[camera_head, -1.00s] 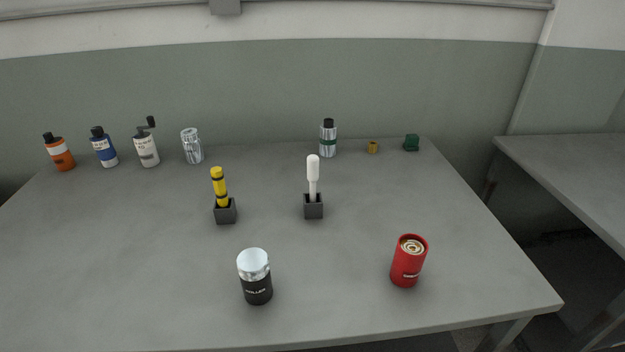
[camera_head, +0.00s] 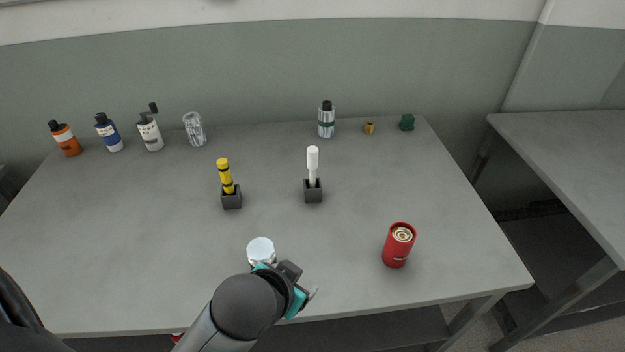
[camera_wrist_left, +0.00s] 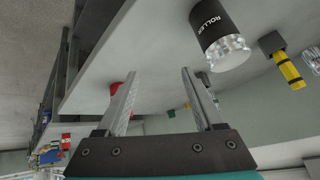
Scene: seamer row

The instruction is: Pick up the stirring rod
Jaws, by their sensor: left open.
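A white rod with a thick handle (camera_head: 312,160) stands upright in a small dark grey holder (camera_head: 313,194) mid-table. A yellow rod with black bands (camera_head: 226,176) stands slightly tilted in a similar holder (camera_head: 231,201) to its left. No label shows which is the stirring rod; the white one looks most like it. My left gripper (camera_head: 312,293) is open and empty at the table's front edge, well short of both rods. In the left wrist view its two fingers (camera_wrist_left: 160,76) are spread apart, and the yellow rod (camera_wrist_left: 289,68) shows at right. My right gripper is not in view.
A red can (camera_head: 398,245) stands at front right. Several bottles (camera_head: 150,133) line the back.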

